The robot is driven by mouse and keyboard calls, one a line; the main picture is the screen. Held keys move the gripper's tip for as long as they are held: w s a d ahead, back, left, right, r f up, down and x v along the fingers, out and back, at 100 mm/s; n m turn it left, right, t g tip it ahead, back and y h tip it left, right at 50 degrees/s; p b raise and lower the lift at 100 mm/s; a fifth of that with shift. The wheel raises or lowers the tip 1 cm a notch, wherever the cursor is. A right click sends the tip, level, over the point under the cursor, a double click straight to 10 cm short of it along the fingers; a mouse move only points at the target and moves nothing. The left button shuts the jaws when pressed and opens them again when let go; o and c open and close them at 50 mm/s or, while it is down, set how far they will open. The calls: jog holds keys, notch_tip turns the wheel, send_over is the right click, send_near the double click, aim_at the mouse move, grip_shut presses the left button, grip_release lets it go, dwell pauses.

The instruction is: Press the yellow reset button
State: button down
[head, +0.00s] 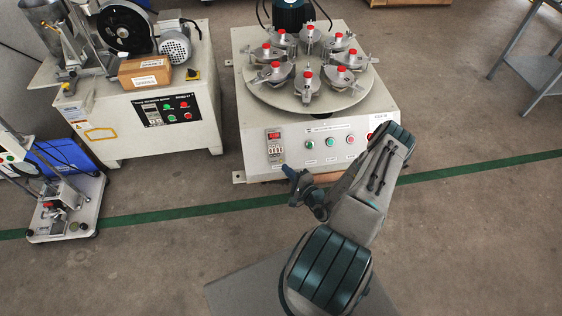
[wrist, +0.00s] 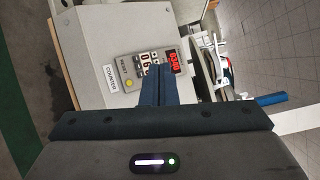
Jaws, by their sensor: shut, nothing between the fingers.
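The yellow reset button (wrist: 129,83) is a small round button near the "RESET" label on the counter panel, seen in the wrist view. The panel has a lit red display (wrist: 173,62) and white digit wheels (wrist: 147,58). In the head view this counter (head: 275,147) is at the left of the turntable machine's front face; the button is too small to make out there. My gripper (wrist: 160,68) is shut and empty, its dark fingertips to the right of the button and overlapping the digit wheels in the picture. I cannot tell whether they touch the panel. My gripper (head: 290,172) also shows just before the machine.
The turntable machine (head: 372,165) carries several red-topped clamps and has a row of coloured buttons to the right of the counter. Another machine (head: 150,110) stands to the left, with a cardboard box (head: 145,71) on it. Open floor (head: 150,260) lies in front.

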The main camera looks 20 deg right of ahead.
aim_at(281, 161)
jog(key=w+d+f+b, duration=0.1)
jog(key=w+f+b, duration=0.4)
jog(key=w+b, duration=0.1)
jog(key=shift+w+d+f+b, duration=0.15)
jog(key=shift+d+f+b, duration=0.1)
jog(key=shift+d+b, duration=0.15)
jog(key=shift+w, duration=0.1)
dwell(1.8)
jog(key=shift+w+d+f, duration=0.1)
jog(key=shift+w+f, duration=0.15)
jog(key=shift+w+d+f+b, duration=0.1)
jog(key=shift+w+f+b, duration=0.1)
jog(key=shift+b, duration=0.1)
dwell(0.5)
jog(key=shift+s+r, duration=0.1)
jog(key=shift+r, duration=0.05)
jog(key=shift+s+r+p, duration=0.35)
jog(key=shift+s+p, duration=0.1)
jog(key=shift+p, duration=0.3)
